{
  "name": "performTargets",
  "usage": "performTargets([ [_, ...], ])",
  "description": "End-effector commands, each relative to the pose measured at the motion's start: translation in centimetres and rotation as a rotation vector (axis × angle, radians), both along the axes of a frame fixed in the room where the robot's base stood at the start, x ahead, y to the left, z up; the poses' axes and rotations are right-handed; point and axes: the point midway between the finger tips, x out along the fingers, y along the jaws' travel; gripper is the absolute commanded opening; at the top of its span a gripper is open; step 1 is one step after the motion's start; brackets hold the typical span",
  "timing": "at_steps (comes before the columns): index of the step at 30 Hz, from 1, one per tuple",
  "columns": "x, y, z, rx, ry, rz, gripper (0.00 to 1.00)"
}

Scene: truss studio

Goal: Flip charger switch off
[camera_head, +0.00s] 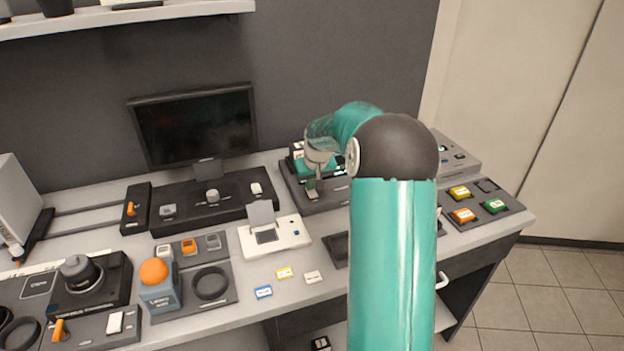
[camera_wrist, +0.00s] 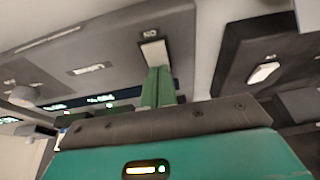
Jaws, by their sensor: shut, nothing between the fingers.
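A pale rocker switch (camera_wrist: 153,53) sits on a dark grey panel in the wrist view, with a small printed label beside it that seems to read ON upside down. My gripper (camera_wrist: 160,82) is shut and empty. Its green fingertips are right at the switch's near edge and hide part of it. I cannot tell whether they touch it. In the head view my gripper (camera_head: 312,190) is low over a dark grey charger base (camera_head: 335,200) at the back of the desk. My teal arm hides the base's right part. The switch's position is unclear.
Another dark panel with a white switch (camera_wrist: 263,73) is beside it in the wrist view. A black console (camera_head: 225,205) and a white device with a raised lid (camera_head: 290,235) are left of my gripper. A button panel (camera_head: 482,214) with coloured buttons is right of my arm.

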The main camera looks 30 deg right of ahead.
Motion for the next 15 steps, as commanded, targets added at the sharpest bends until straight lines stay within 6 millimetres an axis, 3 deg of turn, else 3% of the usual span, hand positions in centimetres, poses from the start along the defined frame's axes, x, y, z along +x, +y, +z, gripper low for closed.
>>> performTargets([
  [15, 0.12, -0.06, -0.56, 0.001, 0.002, 0.000, 0.00],
])
